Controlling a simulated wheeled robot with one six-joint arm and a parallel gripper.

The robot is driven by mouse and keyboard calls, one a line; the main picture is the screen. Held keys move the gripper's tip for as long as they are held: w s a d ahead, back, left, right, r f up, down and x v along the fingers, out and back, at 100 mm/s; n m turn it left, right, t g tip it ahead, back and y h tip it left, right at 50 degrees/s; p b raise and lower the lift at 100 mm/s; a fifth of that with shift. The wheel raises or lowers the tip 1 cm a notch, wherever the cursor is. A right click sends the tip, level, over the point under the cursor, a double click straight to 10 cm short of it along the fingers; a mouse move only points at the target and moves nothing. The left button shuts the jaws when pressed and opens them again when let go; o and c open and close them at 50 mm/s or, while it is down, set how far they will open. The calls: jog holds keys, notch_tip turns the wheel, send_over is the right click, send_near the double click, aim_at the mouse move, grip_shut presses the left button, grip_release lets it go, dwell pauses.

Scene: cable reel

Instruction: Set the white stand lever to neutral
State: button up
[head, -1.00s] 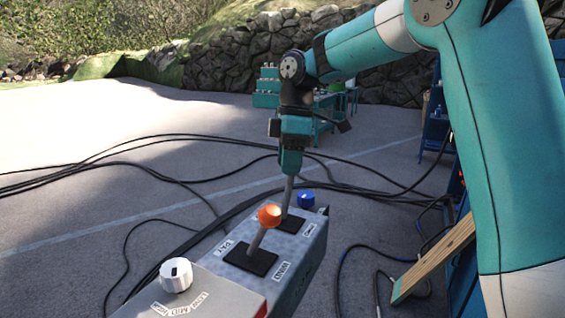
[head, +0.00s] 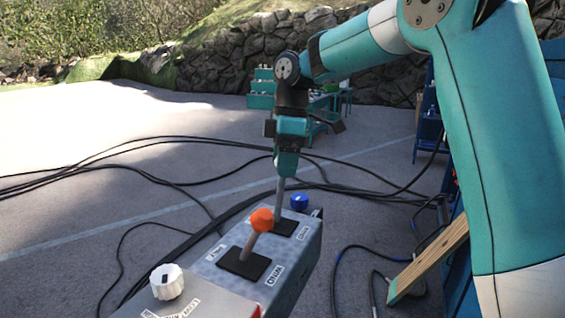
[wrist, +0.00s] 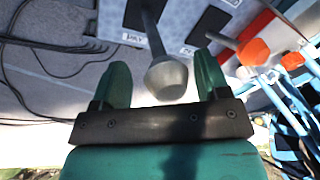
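The white stand lever (head: 278,203) is a pale grey rod rising nearly upright from a black plate on the grey control box (head: 304,243). Its pale round knob (wrist: 167,78) shows between my fingers in the wrist view; in the head view my gripper hides it. My gripper (head: 286,168) is over the top of this lever. In the wrist view my gripper (wrist: 164,84) is open, with one teal finger on each side of the knob. There is a visible gap at the left finger; contact on the right is hard to judge.
A lever with an orange knob (head: 262,220) stands close in front on the same box. A blue knob (head: 299,202) sits behind and a white dial (head: 167,281) nearer. Black cables (head: 130,148) cross the ground. A wooden plank (head: 430,260) leans at the right.

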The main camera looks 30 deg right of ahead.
jog(key=shift+a, duration=0.25)
notch_tip(320, 180, up, 12)
jog(key=d+p, duration=0.2)
jog(key=p, duration=0.5)
jog(key=shift+w, duration=0.4)
jog(key=shift+f, duration=0.1)
jog(key=shift+c, duration=0.5)
